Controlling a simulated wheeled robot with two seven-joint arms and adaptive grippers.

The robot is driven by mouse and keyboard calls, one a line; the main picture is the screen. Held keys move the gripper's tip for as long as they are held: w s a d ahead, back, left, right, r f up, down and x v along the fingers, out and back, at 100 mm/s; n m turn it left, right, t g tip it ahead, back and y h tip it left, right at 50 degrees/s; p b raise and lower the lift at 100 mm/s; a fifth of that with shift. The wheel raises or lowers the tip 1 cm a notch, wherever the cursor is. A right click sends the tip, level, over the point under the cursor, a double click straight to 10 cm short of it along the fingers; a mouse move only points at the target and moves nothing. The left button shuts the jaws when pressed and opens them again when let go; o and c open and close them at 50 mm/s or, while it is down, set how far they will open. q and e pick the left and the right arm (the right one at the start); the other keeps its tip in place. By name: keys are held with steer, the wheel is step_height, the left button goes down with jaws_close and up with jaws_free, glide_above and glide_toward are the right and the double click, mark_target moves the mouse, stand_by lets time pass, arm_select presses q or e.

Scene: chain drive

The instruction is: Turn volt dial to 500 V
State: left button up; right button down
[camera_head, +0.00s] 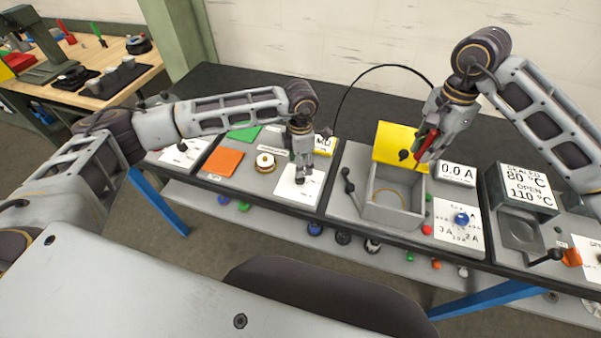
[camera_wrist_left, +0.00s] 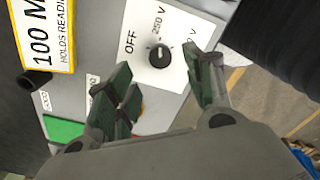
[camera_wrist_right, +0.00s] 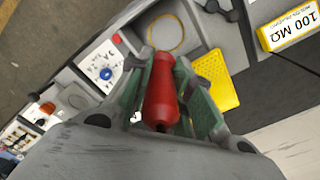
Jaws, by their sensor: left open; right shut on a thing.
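The volt dial (camera_wrist_left: 160,56) is a small black knob on a white card (camera_wrist_left: 172,25). OFF, 250 V and a partly hidden V label show around it; its exact pointer direction is hard to tell. In the head view its card (camera_head: 313,186) lies under my left gripper (camera_head: 300,176), which hides the knob. My left gripper (camera_wrist_left: 165,85) is open, with its fingers on either side of the knob's line and apart from it. My right gripper (camera_head: 427,140) is shut on a red probe handle (camera_wrist_right: 160,98), held above the grey box (camera_head: 375,215).
A yellow lid (camera_head: 392,140) stands open behind the box. A black cable (camera_head: 350,90) arches behind the panels. Orange (camera_head: 223,162) and green (camera_head: 244,133) cards and a brass-ringed knob (camera_head: 265,162) lie left of the dial. A blue knob (camera_head: 461,218) sits at right.

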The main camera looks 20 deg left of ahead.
mark_target(300, 179)
arm_select(q)
steer(key=shift+f+p, duration=0.65)
steer(key=shift+f, duration=2.6)
arm_select(e)
steer(key=shift+r, duration=0.75)
arm_select(q)
steer(key=c, duration=1)
arm_select(e)
steer(key=shift+f, duration=0.2)
